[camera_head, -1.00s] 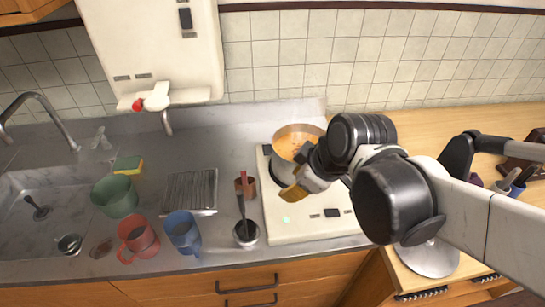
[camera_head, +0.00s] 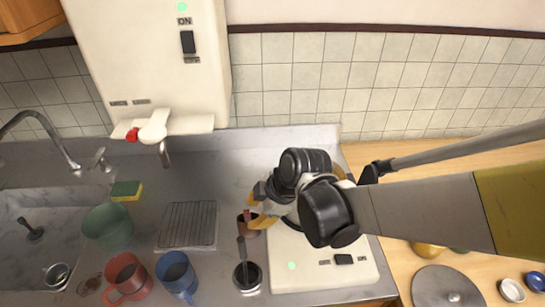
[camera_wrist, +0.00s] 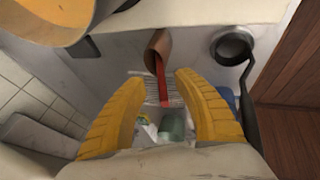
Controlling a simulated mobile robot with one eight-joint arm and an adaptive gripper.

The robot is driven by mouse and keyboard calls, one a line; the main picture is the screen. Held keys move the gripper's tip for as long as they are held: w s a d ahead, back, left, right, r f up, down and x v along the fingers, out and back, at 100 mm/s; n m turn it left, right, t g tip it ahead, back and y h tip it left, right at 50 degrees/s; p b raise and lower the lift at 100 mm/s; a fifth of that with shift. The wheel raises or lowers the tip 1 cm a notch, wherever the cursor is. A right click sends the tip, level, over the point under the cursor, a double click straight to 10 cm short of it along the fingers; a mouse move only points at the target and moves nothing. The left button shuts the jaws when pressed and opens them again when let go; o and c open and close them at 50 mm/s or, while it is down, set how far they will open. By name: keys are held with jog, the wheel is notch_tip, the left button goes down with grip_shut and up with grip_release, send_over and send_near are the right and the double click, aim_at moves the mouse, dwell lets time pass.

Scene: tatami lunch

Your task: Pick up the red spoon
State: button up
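I cannot tell whether either finger touches the handle. The arm and gripper partly hide the spoon in the head view.
Red (camera_head: 127,277) and blue (camera_head: 177,274) mugs stand to the left, near a drying rack (camera_head: 188,225). A large pan (camera_wrist: 45,18) shows close at the wrist view's upper left. The cooker (camera_head: 330,268) lies to the right.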

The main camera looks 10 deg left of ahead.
aim_at(248, 221)
jog(key=b+x, duration=0.1)
jog(key=x, duration=0.3)
jog(key=shift+s+a+f+b, duration=0.1)
jog(key=shift+a+f+b, duration=0.1)
jog(key=shift+b, duration=0.15)
jog(key=shift+r, duration=0.1)
jog(key=shift+d, duration=0.1)
jog(key=shift+c, duration=0.4)
grip_shut()
jog(key=shift+r, duration=0.15)
